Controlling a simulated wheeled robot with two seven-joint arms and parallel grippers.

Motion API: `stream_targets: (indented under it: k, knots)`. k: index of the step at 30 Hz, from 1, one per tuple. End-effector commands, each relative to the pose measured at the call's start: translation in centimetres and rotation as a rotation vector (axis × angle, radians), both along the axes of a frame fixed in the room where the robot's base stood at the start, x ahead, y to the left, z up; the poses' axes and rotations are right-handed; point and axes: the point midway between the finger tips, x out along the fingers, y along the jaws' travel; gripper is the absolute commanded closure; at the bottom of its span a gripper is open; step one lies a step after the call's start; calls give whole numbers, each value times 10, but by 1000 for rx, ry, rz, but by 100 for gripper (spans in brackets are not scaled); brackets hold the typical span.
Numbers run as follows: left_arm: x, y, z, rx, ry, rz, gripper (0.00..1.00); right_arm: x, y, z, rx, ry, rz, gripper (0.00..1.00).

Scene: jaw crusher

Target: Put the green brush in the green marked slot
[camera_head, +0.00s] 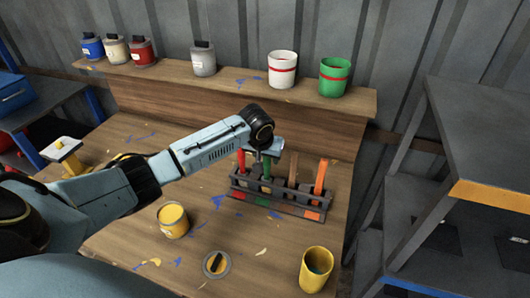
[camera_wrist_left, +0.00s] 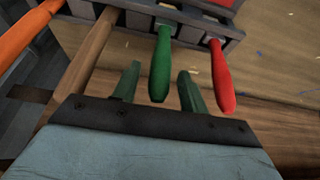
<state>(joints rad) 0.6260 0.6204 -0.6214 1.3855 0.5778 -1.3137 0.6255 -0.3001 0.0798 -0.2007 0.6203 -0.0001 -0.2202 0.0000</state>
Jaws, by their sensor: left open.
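The green brush (camera_head: 267,170) stands handle-up in the dark brush rack (camera_head: 282,204) on the bench. It appears to be in the second slot from the left, above a green mark (camera_head: 262,202) on the rack's front. My left gripper (camera_head: 264,153) is at the handle's top. In the left wrist view my left gripper (camera_wrist_left: 158,88) is open, with its green-tinted fingers on either side of the green handle (camera_wrist_left: 161,62). I see gaps beside the handle and no grip on it. The brush's lower end is hidden in the rack. My right gripper is out of view.
Red (camera_head: 241,162), brown (camera_head: 293,168) and orange (camera_head: 321,177) handles stand in the same rack, close by. A yellow can (camera_head: 173,220), an open yellow pot (camera_head: 316,269) and a lid (camera_head: 217,264) are on the bench. Paint cans line the back shelf (camera_head: 225,78).

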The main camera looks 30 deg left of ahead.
Motion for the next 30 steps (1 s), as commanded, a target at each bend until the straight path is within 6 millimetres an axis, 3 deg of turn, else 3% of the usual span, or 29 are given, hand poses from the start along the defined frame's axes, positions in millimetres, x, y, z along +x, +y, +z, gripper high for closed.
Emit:
stream_targets:
  k: [5, 18, 30]
  knots:
    - [-7, -2, 21, 0, -3, 0, 57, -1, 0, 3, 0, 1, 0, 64]
    - [-40, -10, 98, 0, -3, -1, 57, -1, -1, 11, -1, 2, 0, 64]
    - [-46, -11, 111, 0, 0, 1, 57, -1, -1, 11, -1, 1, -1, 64]
